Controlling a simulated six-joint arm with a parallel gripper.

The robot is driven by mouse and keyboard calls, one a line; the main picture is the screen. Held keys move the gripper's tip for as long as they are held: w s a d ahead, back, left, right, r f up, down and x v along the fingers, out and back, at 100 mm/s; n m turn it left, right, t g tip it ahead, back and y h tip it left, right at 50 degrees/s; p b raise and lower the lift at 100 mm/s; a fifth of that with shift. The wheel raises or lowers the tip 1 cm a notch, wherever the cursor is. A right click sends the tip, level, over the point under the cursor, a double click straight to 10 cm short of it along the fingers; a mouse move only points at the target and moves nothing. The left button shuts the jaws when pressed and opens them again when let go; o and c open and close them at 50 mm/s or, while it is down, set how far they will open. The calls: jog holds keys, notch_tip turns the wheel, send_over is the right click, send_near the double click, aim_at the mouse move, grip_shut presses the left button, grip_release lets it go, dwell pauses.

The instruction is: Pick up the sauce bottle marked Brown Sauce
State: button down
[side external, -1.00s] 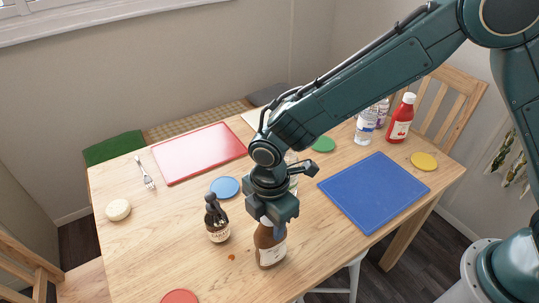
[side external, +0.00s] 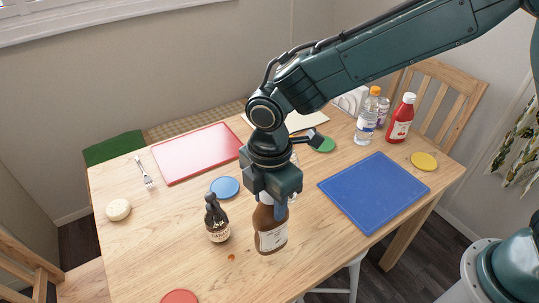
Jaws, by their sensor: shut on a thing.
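My gripper (side external: 272,201) is shut on the top of a brown bottle with a pale label (side external: 271,229). The bottle hangs upright, a little above the wooden table, near its front edge. The label's words are too small to read, so I cannot tell if it says Brown Sauce. A smaller dark bottle with a pale label (side external: 217,220) stands on the table just left of it, apart from it.
A blue board (side external: 375,190) lies to the right and a red board (side external: 198,153) at the back left. A red bottle (side external: 401,120) and a clear bottle with an orange cap (side external: 368,117) stand at the back right. Coloured coasters lie about; a blue one (side external: 225,187) is near.

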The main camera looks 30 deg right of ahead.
notch_tip(320, 180, up, 13)
jog(key=shift+r, duration=0.1)
dwell(0.3)
jog(key=shift+a, duration=0.15)
dwell(0.5)
